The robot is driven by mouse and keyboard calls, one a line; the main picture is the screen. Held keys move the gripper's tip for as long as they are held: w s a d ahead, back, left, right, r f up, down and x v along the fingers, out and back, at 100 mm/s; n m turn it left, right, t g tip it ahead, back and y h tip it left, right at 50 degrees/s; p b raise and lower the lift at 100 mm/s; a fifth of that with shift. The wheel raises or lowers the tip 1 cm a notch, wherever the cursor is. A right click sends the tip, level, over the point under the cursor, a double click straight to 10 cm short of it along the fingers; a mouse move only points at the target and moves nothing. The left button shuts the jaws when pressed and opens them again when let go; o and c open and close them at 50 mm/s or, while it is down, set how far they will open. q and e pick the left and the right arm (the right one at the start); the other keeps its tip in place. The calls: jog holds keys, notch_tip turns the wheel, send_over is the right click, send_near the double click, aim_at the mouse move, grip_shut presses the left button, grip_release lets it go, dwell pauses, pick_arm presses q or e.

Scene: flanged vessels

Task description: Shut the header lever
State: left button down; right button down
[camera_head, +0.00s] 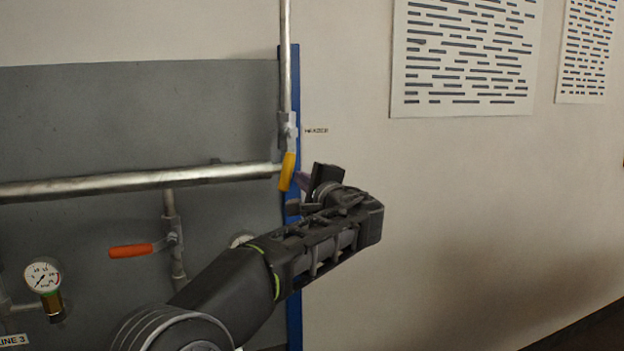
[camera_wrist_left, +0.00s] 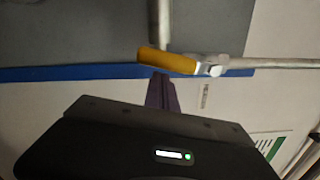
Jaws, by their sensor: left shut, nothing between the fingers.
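The header lever is a yellow handle (camera_head: 287,171) on a valve (camera_head: 288,128) in the vertical pipe, beside a small HEADER label (camera_head: 316,131). The handle points down, roughly along the pipe, with a slight tilt to the left. It also shows in the left wrist view (camera_wrist_left: 167,61), just beyond my fingertips. My left gripper (camera_head: 303,182) is shut and empty, just right of the handle's lower part. Its purplish fingers show in the left wrist view (camera_wrist_left: 161,92), their tips close to the handle; I cannot tell whether they touch. My right gripper is out of view.
A thick horizontal pipe (camera_head: 130,184) runs left from below the valve. An orange lever (camera_head: 131,250) and a gauge (camera_head: 42,275) sit lower left on the grey panel (camera_head: 120,110). A blue post (camera_head: 294,260) edges the panel.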

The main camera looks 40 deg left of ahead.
aim_at(284, 176)
pick_arm(q)
jog(key=shift+s+a+m, duration=0.2)
jog(key=shift+s+m, duration=0.15)
jog(key=shift+m, duration=0.15)
dwell(0.4)
jog(key=s+m, duration=0.1)
jog(key=s+a+m, duration=0.1)
jog(key=m, duration=0.1)
jog(key=shift+s+a+r, duration=0.1)
jog(key=shift+a+r, duration=0.15)
jog(key=shift+a, duration=0.05)
jog(key=s+a+r+m+p, duration=0.3)
jog(key=s+r+m, duration=0.2)
jog(key=r+m, duration=0.1)
jog(key=shift+a+r+m+t, duration=0.15)
jog(key=shift+a+m+t, duration=0.15)
jog(key=shift+m, duration=0.3)
jog(key=shift+r, duration=0.1)
dwell(0.4)
